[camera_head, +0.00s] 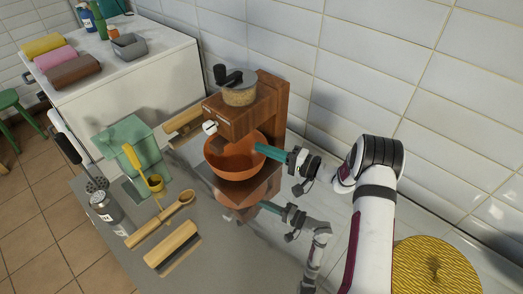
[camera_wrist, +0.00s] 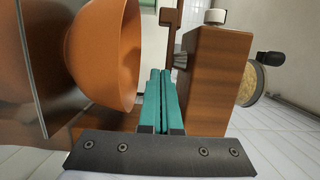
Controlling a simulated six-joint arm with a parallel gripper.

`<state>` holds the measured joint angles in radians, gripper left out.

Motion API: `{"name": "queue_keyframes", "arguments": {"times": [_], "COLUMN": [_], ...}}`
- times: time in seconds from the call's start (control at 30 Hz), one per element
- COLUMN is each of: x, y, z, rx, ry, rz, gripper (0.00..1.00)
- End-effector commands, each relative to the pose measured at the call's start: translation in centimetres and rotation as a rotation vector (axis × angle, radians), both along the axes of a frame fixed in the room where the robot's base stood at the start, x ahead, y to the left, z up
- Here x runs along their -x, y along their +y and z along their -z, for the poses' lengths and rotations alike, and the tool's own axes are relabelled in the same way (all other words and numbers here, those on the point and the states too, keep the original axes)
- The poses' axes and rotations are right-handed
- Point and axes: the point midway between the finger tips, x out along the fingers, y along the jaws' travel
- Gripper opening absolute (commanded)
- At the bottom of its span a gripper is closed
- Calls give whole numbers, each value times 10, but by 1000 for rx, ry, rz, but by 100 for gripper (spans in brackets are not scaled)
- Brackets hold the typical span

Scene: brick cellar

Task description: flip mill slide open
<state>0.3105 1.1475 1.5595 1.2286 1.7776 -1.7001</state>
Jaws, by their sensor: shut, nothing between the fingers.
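The wooden mill (camera_head: 243,111) stands at the back of the counter, with a grain-filled hopper (camera_head: 240,95) and a black crank on top. A white knob (camera_head: 209,127) sticks out of its front; it also shows at the top of the wrist view (camera_wrist: 215,17). I cannot tell whether the slide is open. An orange bowl (camera_head: 225,163) stands below the mill's head; in the wrist view the bowl (camera_wrist: 105,50) is at left. My gripper (camera_head: 260,149) is shut and empty, its teal fingertips (camera_wrist: 160,73) between bowl and mill head, near the spout (camera_wrist: 181,60).
The shiny counter (camera_head: 235,262) mirrors the bowl and my arm. A woven yellow round (camera_head: 435,270) is at right. The tiled wall is close behind.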

Motion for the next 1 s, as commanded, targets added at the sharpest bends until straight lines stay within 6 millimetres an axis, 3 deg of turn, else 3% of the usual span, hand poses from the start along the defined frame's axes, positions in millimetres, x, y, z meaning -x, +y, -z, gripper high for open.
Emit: {"name": "queue_keyframes", "arguments": {"times": [0.27,0.4,0.6,1.0], "x": [-31,-18,-5,0], "y": [54,71,83,88], "z": [0,0,0,0], "rx": [0,-2,-1,-1], "ry": [0,5,3,2], "rz": [-4,-2,-1,-2], "gripper": [0,0,0,0]}}
